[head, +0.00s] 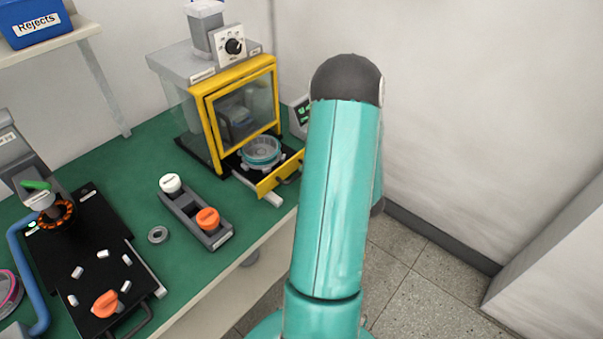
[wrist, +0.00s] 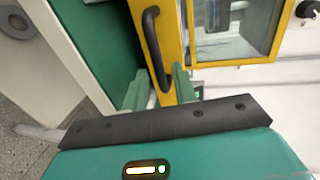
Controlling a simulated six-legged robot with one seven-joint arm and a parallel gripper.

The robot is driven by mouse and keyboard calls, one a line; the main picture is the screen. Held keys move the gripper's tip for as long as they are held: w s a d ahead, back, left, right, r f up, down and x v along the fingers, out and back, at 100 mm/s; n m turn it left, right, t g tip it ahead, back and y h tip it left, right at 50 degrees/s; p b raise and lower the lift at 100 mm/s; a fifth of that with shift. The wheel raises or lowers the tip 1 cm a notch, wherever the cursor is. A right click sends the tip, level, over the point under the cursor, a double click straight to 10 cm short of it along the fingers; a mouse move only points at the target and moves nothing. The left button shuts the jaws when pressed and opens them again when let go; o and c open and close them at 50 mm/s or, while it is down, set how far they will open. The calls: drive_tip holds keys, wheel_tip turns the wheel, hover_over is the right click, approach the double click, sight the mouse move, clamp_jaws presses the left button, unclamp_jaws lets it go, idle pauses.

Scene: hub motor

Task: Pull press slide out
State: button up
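The press (head: 215,105) stands at the back of the green bench, with a yellow frame and a clear window. Its slide (head: 235,163) sticks out at the front below the frame, carrying a round teal-rimmed part (head: 262,152). The slide has a yellow front plate (head: 268,187) with a black handle, which shows larger in the wrist view (wrist: 152,45). My gripper (wrist: 158,88) is open, its two green fingers apart around the lower end of the handle in the picture. I cannot tell whether they touch it. My arm hides the gripper in the head view.
A grey holder (head: 195,215) with a white and an orange knob stands left of the slide, beside a metal ring (head: 158,234). A black plate (head: 85,260) with small parts lies further left. A grey box (head: 299,115) stands right of the press, near the wall.

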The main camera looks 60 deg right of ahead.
drive_tip(key=v, duration=1)
drive_tip(key=shift+s, duration=0.25)
drive_tip(key=shift+a+r, duration=0.1)
drive_tip(key=w+a+r+n+g+y, duration=0.4)
drive_tip(key=w+a+r+n+y, duration=0.15)
drive_tip(key=a, duration=0.55)
drive_tip(key=w+a+r+n+g+y, duration=0.4)
drive_tip(key=w+a, duration=0.3)
drive_tip(key=a, duration=0.4)
drive_tip(key=s+a+r+n+g+h, duration=0.1)
drive_tip(key=a+r+n+h, duration=0.3)
drive_tip(key=a, duration=0.4)
drive_tip(key=s+a+r+n+g+h, duration=0.1)
drive_tip(key=s+a+r+n+h, duration=0.2)
drive_tip(key=a+r, duration=0.6)
drive_tip(key=n+h, duration=0.1)
drive_tip(key=n, duration=0.1)
drive_tip(key=shift+a+n, duration=0.3)
drive_tip(key=shift+n, duration=0.05)
